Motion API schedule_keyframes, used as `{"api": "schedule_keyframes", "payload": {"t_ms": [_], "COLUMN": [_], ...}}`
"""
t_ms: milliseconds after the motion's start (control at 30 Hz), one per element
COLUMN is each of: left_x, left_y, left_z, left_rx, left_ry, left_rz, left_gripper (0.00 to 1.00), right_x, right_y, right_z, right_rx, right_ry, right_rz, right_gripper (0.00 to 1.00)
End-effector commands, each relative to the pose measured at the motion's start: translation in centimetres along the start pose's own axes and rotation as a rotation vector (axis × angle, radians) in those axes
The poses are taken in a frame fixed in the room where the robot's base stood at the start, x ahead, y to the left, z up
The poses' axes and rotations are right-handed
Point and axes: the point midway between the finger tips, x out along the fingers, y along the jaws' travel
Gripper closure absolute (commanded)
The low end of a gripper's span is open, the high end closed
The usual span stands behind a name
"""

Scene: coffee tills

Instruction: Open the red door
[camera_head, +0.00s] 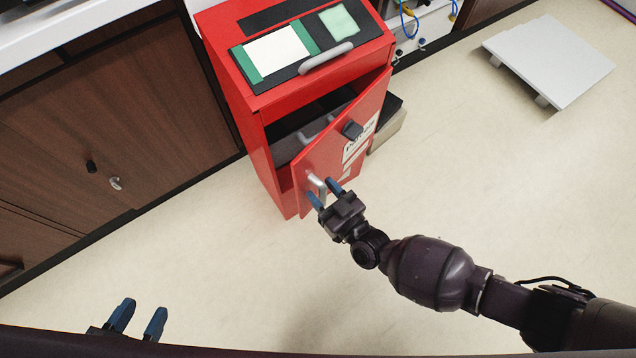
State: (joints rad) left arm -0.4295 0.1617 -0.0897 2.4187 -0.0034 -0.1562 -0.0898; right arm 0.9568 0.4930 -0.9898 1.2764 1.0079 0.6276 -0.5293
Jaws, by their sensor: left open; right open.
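The red door (318,170) of the red cabinet (262,140) stands ajar, swung out on its right side. Part of the dark inside of the cabinet shows behind it. A light metal handle (316,182) is near the door's left edge, and a black knob (352,130) is higher up. My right gripper (324,193) is open, with its blue fingertips at the handle. I cannot tell whether they touch it. My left gripper (137,318) is open and empty at the bottom left, far from the door.
Brown wooden cabinets (120,120) line the wall at the left. A low white platform (550,58) stands on the floor at the upper right. A dark-topped box (390,125) is just behind the door. The floor in front is clear.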

Motion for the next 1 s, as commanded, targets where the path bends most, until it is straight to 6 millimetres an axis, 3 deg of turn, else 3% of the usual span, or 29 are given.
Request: {"api": "schedule_keyframes", "payload": {"t_ms": [333, 633, 1000], "left_x": [0.00, -0.01, -0.05], "left_y": [-0.02, -0.02, -0.04], "left_z": [-0.08, -0.07, -0.12], "left_rx": [-0.001, -0.002, -0.001], "left_ry": [0.004, 0.003, 0.002], "left_rz": [-0.001, -0.002, -0.003], "left_gripper": [0.57, 0.57, 0.57], "right_x": [0.08, 0.08, -0.71], "right_y": [0.02, 0.02, 0.38], "right_z": [0.00, -0.01, -0.03], "right_rx": [0.000, 0.000, -0.003], "right_ry": [0.000, 0.000, 0.000], "right_rz": [0.001, 0.001, -0.004], "right_gripper": [0.54, 1.00, 1.00]}}
